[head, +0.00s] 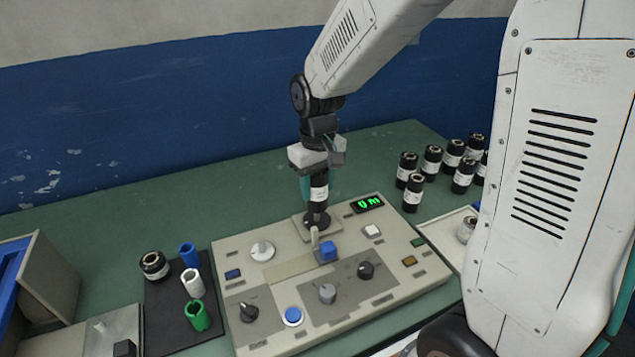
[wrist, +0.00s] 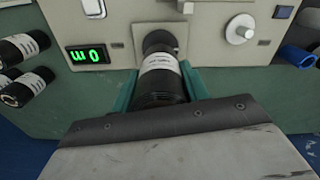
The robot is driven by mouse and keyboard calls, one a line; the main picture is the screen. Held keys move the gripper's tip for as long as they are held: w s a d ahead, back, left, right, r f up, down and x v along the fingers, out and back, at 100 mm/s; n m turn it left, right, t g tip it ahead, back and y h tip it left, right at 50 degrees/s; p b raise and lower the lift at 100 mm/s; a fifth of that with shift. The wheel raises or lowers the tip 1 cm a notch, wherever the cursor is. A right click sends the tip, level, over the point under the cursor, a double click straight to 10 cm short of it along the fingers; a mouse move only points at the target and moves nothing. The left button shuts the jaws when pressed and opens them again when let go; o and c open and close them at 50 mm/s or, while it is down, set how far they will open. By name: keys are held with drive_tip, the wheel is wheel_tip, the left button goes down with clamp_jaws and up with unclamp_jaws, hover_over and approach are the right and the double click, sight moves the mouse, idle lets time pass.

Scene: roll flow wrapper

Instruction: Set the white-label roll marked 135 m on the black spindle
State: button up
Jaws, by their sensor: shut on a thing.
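My gripper (head: 317,178) is shut on a black roll with a white label (head: 319,193), and its teal fingers lie on both sides of it in the wrist view (wrist: 160,88). The held roll (wrist: 160,66) is upright, and its label print is too small to read. Directly below it, on a square plate of the control panel, is the black spindle (head: 316,220), also seen beyond the roll's end in the wrist view (wrist: 158,40). The roll's lower end is at or just above the spindle; I cannot tell whether it is around it.
The panel (head: 285,266) carries knobs, buttons, a white spindle (head: 262,250) and a green display (head: 367,203). Several black rolls with white labels (head: 414,190) stand at the right. A dark mat (head: 165,320) at left holds a black roll and blue, white and green tubes.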

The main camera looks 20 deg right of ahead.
drive_tip(key=shift+f, duration=0.65)
drive_tip(key=shift+f, duration=0.2)
idle(0.3)
drive_tip(key=shift+f, duration=0.15)
idle(0.4)
drive_tip(key=shift+f, duration=0.75)
drive_tip(key=shift+f, duration=0.3)
idle(0.3)
drive_tip(key=o, duration=1.6)
